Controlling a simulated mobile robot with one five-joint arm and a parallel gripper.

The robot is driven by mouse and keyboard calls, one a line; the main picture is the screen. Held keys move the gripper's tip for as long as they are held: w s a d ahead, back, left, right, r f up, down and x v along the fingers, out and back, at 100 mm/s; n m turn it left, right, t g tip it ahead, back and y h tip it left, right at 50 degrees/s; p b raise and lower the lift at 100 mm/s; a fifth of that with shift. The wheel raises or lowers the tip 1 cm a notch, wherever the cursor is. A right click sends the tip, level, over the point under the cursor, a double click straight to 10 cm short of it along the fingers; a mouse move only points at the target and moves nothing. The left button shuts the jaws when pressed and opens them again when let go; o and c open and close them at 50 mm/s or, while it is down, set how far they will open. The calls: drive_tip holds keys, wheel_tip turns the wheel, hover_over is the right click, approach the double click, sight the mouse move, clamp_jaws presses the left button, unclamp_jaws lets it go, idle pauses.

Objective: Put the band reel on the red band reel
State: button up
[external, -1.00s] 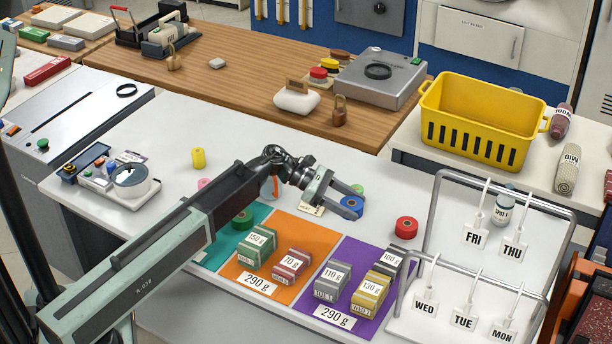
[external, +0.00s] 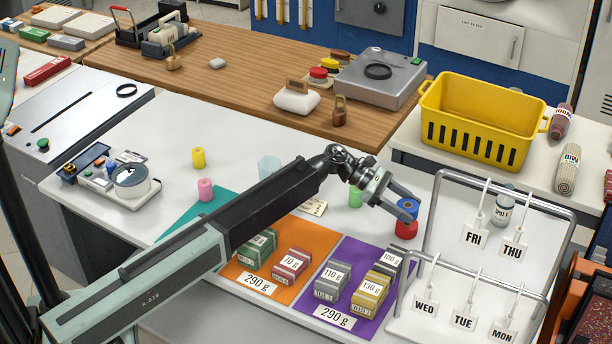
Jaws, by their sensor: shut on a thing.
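The red band reel (external: 405,230) stands on the white counter, to the left of the grey wire rack. My gripper (external: 406,206) is shut on a blue band reel (external: 408,205). The blue reel is directly above the red reel in the external view and covers part of its top. I cannot tell whether the two touch or a small gap remains between them.
A yellow reel (external: 198,157), a pink reel (external: 205,189) and a green reel (external: 355,197) stand on the counter (external: 255,128). Labelled weight boxes sit on the orange mat (external: 312,236) and purple mat (external: 350,255). The tag rack (external: 432,215) stands close on the right.

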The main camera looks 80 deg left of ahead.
sight(407, 224)
drive_tip(key=shift+w+a, duration=0.15)
drive_tip(key=shift+w, duration=0.35)
wheel_tip(407, 224, down, 4)
drive_tip(key=b, duration=0.4)
drive_tip(key=shift+r, duration=0.2)
drive_tip(key=shift+f, duration=0.2)
drive_tip(key=o, duration=1.4)
drive_tip(key=shift+r, duration=0.15)
